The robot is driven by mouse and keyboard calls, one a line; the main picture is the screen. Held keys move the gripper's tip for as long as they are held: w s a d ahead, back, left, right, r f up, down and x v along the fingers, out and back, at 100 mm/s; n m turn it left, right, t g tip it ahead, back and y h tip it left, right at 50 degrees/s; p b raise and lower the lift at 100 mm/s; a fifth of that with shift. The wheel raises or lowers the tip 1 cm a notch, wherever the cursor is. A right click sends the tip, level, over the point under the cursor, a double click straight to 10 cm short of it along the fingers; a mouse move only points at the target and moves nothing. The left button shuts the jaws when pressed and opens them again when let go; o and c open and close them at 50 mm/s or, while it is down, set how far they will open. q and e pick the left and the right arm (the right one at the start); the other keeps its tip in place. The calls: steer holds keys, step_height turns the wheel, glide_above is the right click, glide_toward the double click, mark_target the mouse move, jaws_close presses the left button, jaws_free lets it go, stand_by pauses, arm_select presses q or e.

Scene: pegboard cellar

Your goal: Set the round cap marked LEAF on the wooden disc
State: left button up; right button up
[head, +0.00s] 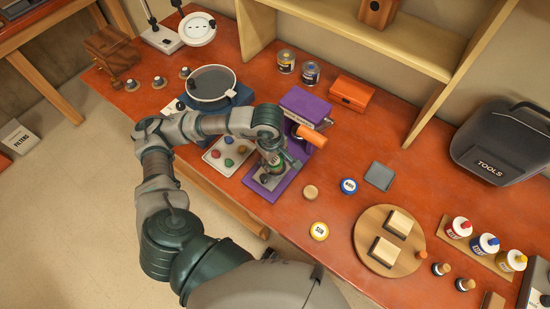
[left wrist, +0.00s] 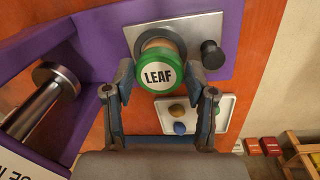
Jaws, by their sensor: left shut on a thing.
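The green round cap marked LEAF (left wrist: 163,76) is between the fingers of my left gripper (left wrist: 160,84), which is shut on it. Its white lettered face points at the wrist camera. A tan wooden disc (left wrist: 156,43) shows just behind the cap, over the grey metal plate of the purple press (left wrist: 190,35). I cannot tell whether cap and disc touch. In the head view my left gripper (head: 274,166) is over the base of the purple press (head: 300,104) and largely hides the cap and disc. My right gripper is in neither view.
A black knob (left wrist: 212,54) stands on the plate beside the cap. An orange-handled lever (head: 311,136) juts from the press. A white tray (head: 216,163) of coloured pieces lies left. SUN (head: 319,231) and blue (head: 348,186) caps and a loose wooden piece (head: 310,192) lie right.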

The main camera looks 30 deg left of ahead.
arm_select(q)
steer(key=shift+a+f, duration=0.2)
steer(key=shift+a, duration=0.8)
steer(key=shift+d+r, duration=0.25)
steer(key=shift+d, duration=1.05)
steer(key=shift+a+f, duration=0.1)
steer(key=shift+a, duration=0.45)
steer(key=shift+a+f+b, duration=0.2)
steer(key=shift+a+b, duration=0.15)
steer(key=shift+b, duration=0.05)
steer(key=shift+d, duration=0.25)
steer(key=shift+d+b, duration=0.3)
steer(key=shift+d, duration=0.2)
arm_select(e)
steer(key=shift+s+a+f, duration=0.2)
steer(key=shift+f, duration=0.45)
arm_select(q)
steer(key=shift+a, duration=0.1)
